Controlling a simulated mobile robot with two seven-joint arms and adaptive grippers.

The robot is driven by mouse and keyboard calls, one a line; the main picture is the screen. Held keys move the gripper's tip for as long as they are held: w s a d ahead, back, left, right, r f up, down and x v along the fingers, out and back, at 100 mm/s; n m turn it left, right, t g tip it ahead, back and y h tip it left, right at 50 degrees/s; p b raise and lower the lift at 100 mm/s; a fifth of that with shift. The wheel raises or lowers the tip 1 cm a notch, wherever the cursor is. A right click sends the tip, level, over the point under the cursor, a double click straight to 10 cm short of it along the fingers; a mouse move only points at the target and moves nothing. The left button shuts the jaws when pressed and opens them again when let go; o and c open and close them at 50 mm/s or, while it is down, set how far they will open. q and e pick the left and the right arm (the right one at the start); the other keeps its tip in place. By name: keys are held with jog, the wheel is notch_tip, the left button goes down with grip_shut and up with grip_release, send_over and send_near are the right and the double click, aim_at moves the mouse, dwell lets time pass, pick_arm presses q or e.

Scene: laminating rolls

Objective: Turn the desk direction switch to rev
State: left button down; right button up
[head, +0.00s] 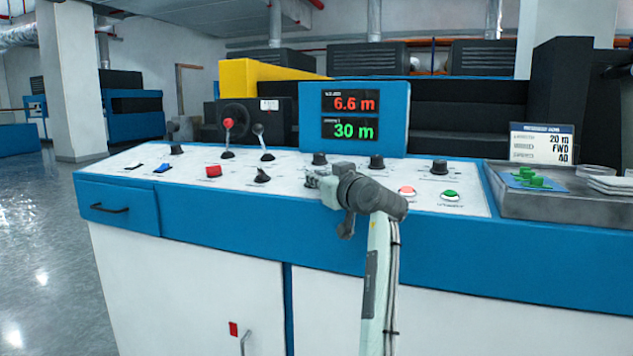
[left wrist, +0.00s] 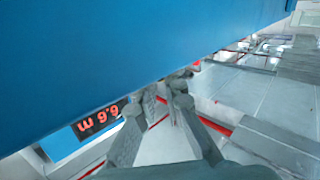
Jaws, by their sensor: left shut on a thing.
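The desk panel (head: 232,187) is a white sloping top on a blue desk. My left gripper (head: 314,181) reaches over the panel's front middle from the right, low against the surface. It is shut on a small control there, seemingly the direction switch, which the fingers hide. I cannot read its label or its setting. A dark pointer knob (head: 262,175) sits apart, just left of the gripper. In the left wrist view the fingers (left wrist: 165,88) are close together beside the blue desk edge (left wrist: 110,60), and what they hold is not clear. My right gripper is out of view.
The blue display (head: 365,142) reads 6.6 m and 30 m. Levers (head: 228,136) and black knobs (head: 439,167) stand behind. Red (head: 407,191) and green (head: 450,196) buttons lie to the right. A card (head: 541,143) reads 20 m, FWD, 40 above a grey tray (head: 560,210).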

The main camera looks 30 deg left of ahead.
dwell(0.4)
pick_arm(q)
jog(key=c, duration=1.6)
grip_release()
jog(key=v, duration=1.2)
